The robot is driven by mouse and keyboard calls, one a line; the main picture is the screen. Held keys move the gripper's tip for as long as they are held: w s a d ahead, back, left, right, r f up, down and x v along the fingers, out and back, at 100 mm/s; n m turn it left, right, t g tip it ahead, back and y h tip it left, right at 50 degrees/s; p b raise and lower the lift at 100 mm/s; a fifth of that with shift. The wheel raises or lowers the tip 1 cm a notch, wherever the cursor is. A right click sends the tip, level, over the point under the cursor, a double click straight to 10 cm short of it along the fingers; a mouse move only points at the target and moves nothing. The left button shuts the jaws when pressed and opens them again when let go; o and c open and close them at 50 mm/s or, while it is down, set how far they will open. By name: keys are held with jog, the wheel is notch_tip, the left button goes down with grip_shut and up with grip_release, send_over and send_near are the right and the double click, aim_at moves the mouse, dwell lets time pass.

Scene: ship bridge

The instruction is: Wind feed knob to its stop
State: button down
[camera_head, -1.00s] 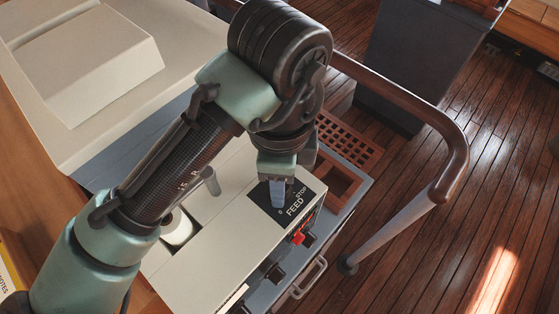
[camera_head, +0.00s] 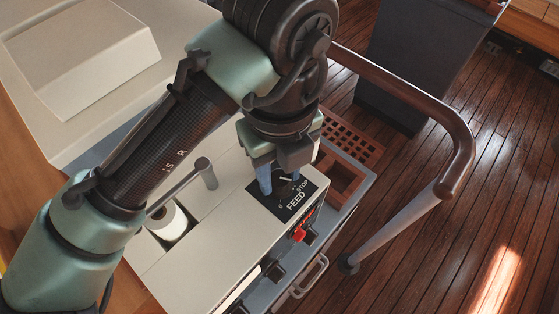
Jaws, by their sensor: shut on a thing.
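The feed knob (camera_head: 284,184) is a small dark knob with a pale mark, on a black dial plate (camera_head: 290,208) lettered FEED and STOP. The plate lies on top of a cream machine housing. My gripper (camera_head: 280,182) points down over the plate with its blue-grey fingers on either side of the knob, shut on it. The fingers and wrist hide part of the knob and dial. The STOP lettering is to the right of the knob, and the pale mark is near the knob's upper side.
A paper roll (camera_head: 170,222) sits in a slot left of the plate, near a grey crank-like handle (camera_head: 182,188). A curved handrail (camera_head: 425,105) stands at right, with a wooden grating tray (camera_head: 350,145) behind the plate.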

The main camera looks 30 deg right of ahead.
aim_at(280, 178)
jog(key=m+b, duration=0.1)
jog(key=m, duration=0.6)
jog(key=shift+b, duration=0.3)
jog(key=m+b, duration=0.1)
jog(key=m, duration=0.6)
dwell(0.4)
jog(key=shift+c, duration=2.3)
grip_release()
jog(key=shift+r, duration=0.1)
notch_tip(280, 178, up, 13)
